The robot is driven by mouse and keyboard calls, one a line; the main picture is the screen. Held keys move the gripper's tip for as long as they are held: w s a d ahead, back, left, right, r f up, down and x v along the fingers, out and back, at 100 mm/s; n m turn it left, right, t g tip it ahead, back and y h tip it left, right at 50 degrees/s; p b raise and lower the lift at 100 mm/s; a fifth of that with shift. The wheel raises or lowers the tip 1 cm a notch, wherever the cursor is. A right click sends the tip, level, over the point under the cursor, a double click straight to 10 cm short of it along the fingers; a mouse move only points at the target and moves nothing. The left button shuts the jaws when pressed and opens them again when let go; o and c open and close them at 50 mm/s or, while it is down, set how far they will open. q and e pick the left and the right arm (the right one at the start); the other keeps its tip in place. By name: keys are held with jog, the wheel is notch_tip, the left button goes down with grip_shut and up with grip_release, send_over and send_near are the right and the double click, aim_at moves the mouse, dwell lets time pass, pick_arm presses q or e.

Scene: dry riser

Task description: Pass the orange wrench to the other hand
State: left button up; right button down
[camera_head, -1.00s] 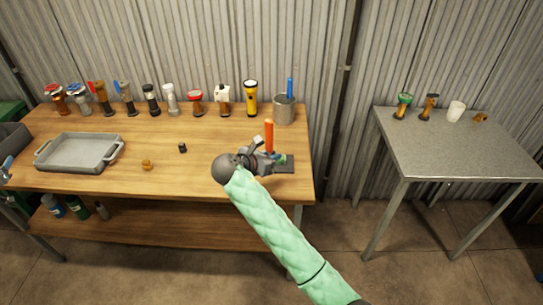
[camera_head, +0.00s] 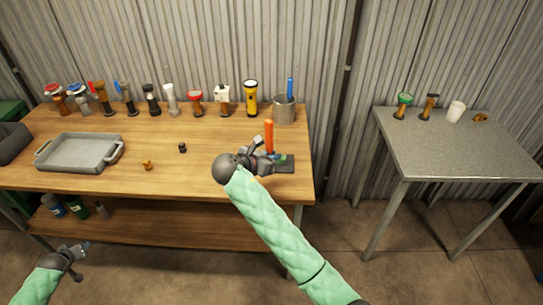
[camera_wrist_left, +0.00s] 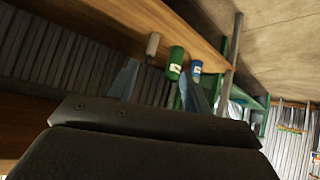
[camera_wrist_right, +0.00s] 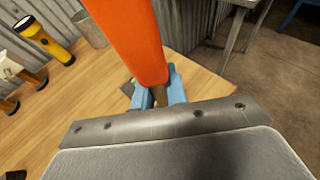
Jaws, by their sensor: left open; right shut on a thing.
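The orange wrench (camera_head: 269,136) stands upright at the right end of the wooden workbench (camera_head: 190,150). Its orange part fills the upper middle of the right wrist view (camera_wrist_right: 134,38). My right gripper (camera_head: 268,156) is shut on it, with its blue fingertips around the wrench's lower, darker part. A dark flat block (camera_head: 284,165) lies on the bench beside the gripper; whether the wrench touches it is hidden. My left gripper (camera_head: 84,246) is open and empty, low in front of the bench at the left. Its blue fingers show apart in the left wrist view (camera_wrist_left: 160,85).
A row of flashlights stands along the bench back, with a metal cup (camera_head: 284,110) near its right end. A grey tray (camera_head: 80,153) sits at left. A metal table (camera_head: 455,150) stands apart at right. Bottles (camera_head: 78,208) stand on the lower shelf.

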pick_arm(q)
jog(key=s+d+f+m+g+h, duration=0.1)
jog(key=s+d+f, duration=0.3)
jog(key=d, duration=0.7)
jog(key=s+d+f+m+g+h, duration=0.15)
jog(key=s+d+f, duration=0.25)
jog(key=d, duration=0.7)
jog(key=s+d+f+m+g, duration=0.2)
jog(key=s+d+f, duration=0.25)
jog(key=d, duration=0.65)
jog(key=s+d+r+m+g, duration=0.1)
jog(key=s+d+r, duration=0.1)
jog(key=d, duration=0.7)
jog(key=s+d+r+m+g+h, duration=0.1)
jog(key=s+d+r, duration=0.1)
jog(key=s+d, duration=0.3)
jog(key=s+d+r+m+g+h, duration=0.1)
jog(key=s+d, duration=0.3)
jog(key=d, duration=0.9)
jog(key=shift+s+d+r, duration=0.15)
jog(key=shift+d+r, duration=0.25)
jog(key=shift+r, duration=0.4)
jog(key=shift+m, duration=0.25)
